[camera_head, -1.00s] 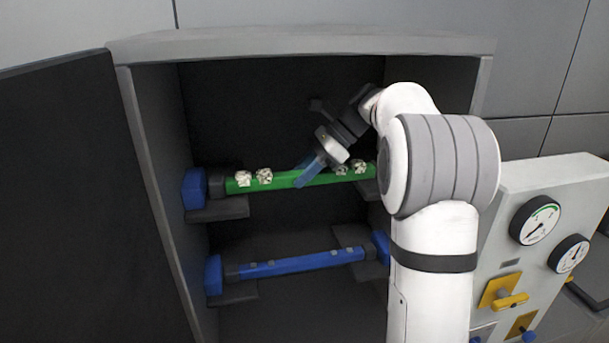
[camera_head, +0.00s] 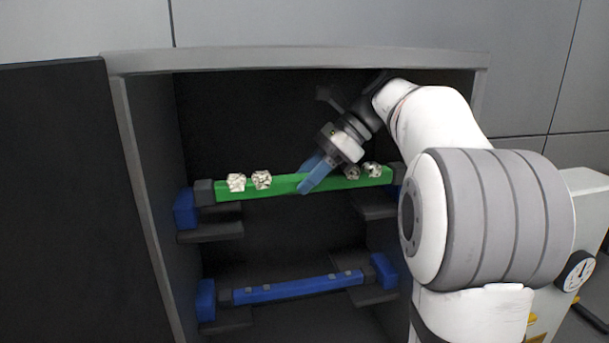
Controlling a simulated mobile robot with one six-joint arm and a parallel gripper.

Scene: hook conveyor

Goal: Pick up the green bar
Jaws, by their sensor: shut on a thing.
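The green bar (camera_head: 288,185) lies across the upper part of the open cabinet, with dark end pieces and pale lumpy pieces along its top. My gripper (camera_head: 308,181) has blue fingers and is shut on the middle of the green bar, coming from above and the right. The bar's left end shows by a blue block (camera_head: 185,209) above the left upper bracket, with a gap over the ledge. The right end is partly hidden by my arm.
A blue bar (camera_head: 297,289) rests lower in the cabinet between blue blocks. The cabinet's side wall (camera_head: 145,200) and top edge (camera_head: 300,58) frame it closely. A dark open door (camera_head: 60,200) stands at left. A gauge panel (camera_head: 590,215) is at right.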

